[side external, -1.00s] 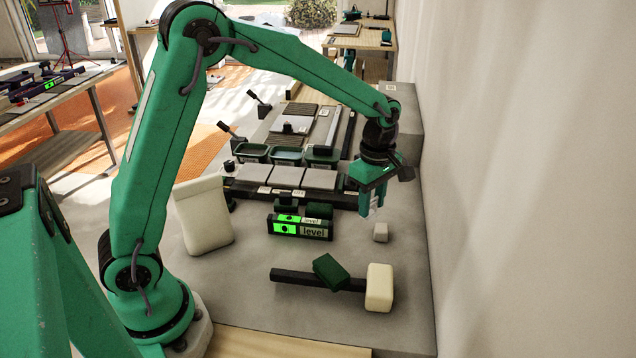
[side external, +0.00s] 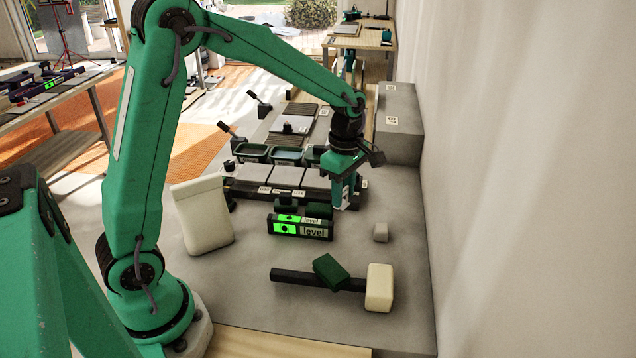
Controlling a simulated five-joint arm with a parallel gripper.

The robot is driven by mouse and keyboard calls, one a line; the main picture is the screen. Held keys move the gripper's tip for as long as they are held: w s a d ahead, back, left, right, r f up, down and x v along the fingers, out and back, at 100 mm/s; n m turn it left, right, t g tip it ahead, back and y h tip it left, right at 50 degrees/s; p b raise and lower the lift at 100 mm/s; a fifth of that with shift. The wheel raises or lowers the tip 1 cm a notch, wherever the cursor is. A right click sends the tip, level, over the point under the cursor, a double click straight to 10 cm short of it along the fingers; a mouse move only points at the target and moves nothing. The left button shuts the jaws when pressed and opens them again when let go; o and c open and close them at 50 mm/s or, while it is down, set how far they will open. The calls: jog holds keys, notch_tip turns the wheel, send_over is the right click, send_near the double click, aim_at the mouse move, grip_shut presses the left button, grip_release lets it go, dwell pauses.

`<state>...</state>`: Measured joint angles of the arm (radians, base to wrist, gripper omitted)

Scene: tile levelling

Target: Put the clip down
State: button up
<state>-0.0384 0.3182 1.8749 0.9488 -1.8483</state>
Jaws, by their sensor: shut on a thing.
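My gripper (side external: 345,196) points down at the right end of the near row of grey tiles (side external: 288,176). Its jaws are shut on the clip, which is mostly hidden between the fingers; only a small pale patch shows low at the fingertips. The fingertips look close to the frame's edge, but I cannot tell whether the clip touches anything. The rack holding the tiles runs behind and beside the gripper.
A level with green displays (side external: 300,228) stands left of the gripper. A pale bag (side external: 202,213) stands left. A wall rises at right.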

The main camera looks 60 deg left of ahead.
jog(key=s+a+n, duration=0.5)
jog(key=s+a, duration=0.5)
jog(key=a, duration=0.1)
jog(key=a+f, duration=0.2)
jog(key=a, duration=0.1)
jog(key=s+a+f, duration=0.1)
jog(key=a+f, duration=0.1)
jog(key=a, duration=0.2)
jog(key=a+f, duration=0.3)
jog(key=a, duration=0.1)
jog(key=shift+s+a, duration=0.2)
jog(key=shift+s, duration=0.05)
jog(key=shift+f, duration=2)
jog(key=shift+f, duration=0.15)
jog(key=o, duration=1)
jog(key=shift+o, duration=0.2)
notch_tip(320, 180, up, 12)
